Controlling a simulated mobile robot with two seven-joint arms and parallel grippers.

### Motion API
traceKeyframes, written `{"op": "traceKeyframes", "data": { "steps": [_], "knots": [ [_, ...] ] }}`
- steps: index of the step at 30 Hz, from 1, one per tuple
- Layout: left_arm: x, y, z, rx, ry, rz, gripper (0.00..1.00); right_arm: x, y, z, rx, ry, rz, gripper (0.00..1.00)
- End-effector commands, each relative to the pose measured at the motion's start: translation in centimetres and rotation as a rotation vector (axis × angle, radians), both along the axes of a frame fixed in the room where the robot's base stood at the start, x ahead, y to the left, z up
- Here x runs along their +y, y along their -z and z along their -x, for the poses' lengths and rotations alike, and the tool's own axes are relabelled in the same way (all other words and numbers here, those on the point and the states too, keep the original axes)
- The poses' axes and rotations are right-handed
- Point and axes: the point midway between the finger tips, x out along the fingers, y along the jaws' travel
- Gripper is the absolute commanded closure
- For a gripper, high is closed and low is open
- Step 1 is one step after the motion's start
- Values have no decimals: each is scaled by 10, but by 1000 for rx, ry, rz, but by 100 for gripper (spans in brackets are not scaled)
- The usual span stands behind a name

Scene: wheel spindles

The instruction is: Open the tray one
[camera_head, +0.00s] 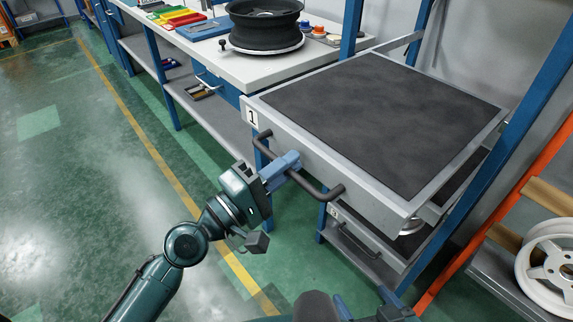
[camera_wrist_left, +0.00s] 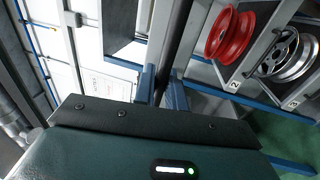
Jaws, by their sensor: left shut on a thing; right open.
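Tray one (camera_head: 262,103) is a grey drawer with a dark, empty mat on top and a "1" label at its left front corner. Its dark bar handle (camera_head: 325,192) runs along the front. My left gripper (camera_head: 284,168) is shut on the handle near its middle. In the left wrist view, the blue fingers (camera_wrist_left: 160,88) stand on either side of a dark bar. How far tray one stands out of the rack is hard to tell. My right gripper (camera_head: 368,306) shows only partly at the bottom edge, with its blue fingers apart, away from the handle.
A lower tray (camera_head: 365,243) with its own handle sits below. A workbench (camera_head: 222,62) with a black wheel (camera_head: 265,28) stands at the left. A red wheel (camera_wrist_left: 225,35) shows in the wrist view. Floor in front is clear.

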Motion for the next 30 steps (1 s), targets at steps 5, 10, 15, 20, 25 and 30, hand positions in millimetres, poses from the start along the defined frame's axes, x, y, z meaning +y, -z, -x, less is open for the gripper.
{"op": "traceKeyframes", "data": {
  "steps": [5, 10, 15, 20, 25, 30],
  "knots": [
    [1, 0, 0, 0, -2, 0, 100, 0, 0, 0, -1, 1, 1, 21],
    [0, 0, 0, 0, -2, 1, 81, 0, -1, 0, -1, 1, 1, 21],
    [0, 0, 0, -1, -1, 1, 70, 0, -1, 0, -2, 1, 1, 21],
    [0, 0, 0, -1, -1, 1, 70, 0, -1, 0, -2, 1, 1, 21],
    [7, 4, 6, -1, -1, -1, 70, 0, 4, 0, -1, 0, -4, 21],
    [29, 15, 29, 1, -1, -6, 70, 2, 17, -1, -1, 4, -25, 21]
  ]
}}
